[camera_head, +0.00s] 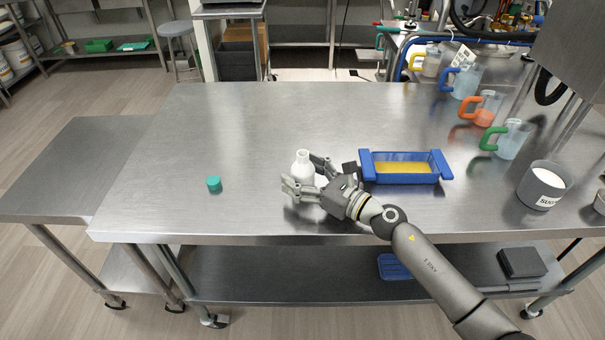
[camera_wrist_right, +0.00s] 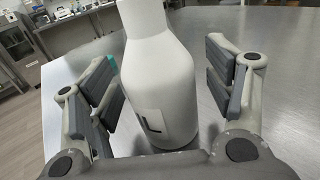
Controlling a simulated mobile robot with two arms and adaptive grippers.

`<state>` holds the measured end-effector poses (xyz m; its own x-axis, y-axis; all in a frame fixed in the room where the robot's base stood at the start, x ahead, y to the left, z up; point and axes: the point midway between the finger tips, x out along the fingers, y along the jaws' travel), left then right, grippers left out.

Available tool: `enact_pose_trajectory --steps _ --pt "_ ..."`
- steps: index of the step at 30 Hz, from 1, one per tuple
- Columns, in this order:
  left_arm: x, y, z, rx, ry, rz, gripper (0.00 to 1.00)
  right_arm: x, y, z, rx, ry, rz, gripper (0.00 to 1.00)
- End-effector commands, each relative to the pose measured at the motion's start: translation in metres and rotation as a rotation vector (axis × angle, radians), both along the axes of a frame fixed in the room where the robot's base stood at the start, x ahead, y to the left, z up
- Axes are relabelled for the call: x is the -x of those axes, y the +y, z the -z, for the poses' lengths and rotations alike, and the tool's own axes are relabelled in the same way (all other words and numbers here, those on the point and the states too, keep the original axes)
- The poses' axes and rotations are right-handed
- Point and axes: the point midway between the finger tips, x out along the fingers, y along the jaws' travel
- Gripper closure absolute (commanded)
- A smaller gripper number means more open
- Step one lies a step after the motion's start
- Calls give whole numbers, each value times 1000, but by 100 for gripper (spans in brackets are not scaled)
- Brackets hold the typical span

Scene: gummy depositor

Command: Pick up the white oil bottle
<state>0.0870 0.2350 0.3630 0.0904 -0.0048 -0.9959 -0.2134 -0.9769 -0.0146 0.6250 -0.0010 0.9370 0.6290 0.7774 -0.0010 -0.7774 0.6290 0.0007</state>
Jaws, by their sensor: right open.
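The white oil bottle (camera_head: 302,168) stands upright on the steel table, near its front edge in the head view. My right gripper (camera_head: 302,178) reaches it from the right, with its fingers spread around the bottle. In the right wrist view the bottle (camera_wrist_right: 158,85) fills the middle, between the two open finger pads of my right gripper (camera_wrist_right: 165,90). Gaps show between the bottle and the pads on both sides. A dark letter mark is on the bottle's front. The left gripper is not in view.
A teal cap (camera_head: 214,184) lies left of the bottle. A blue tray (camera_head: 405,179) with yellow contents sits right of my gripper. A container marked as sugar (camera_head: 543,186) and several jugs with coloured handles stand farther right.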

Motion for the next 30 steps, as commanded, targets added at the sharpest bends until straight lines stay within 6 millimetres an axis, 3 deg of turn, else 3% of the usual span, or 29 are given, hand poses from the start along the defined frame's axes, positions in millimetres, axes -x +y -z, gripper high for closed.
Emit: enact_pose_trajectory --steps 7,20,30 --pt "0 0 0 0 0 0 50 -1 1 1 1 0 0 26" --pt "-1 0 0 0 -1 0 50 -1 1 0 0 -1 0 80" --pt "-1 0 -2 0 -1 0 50 -1 1 -6 2 -4 0 80"
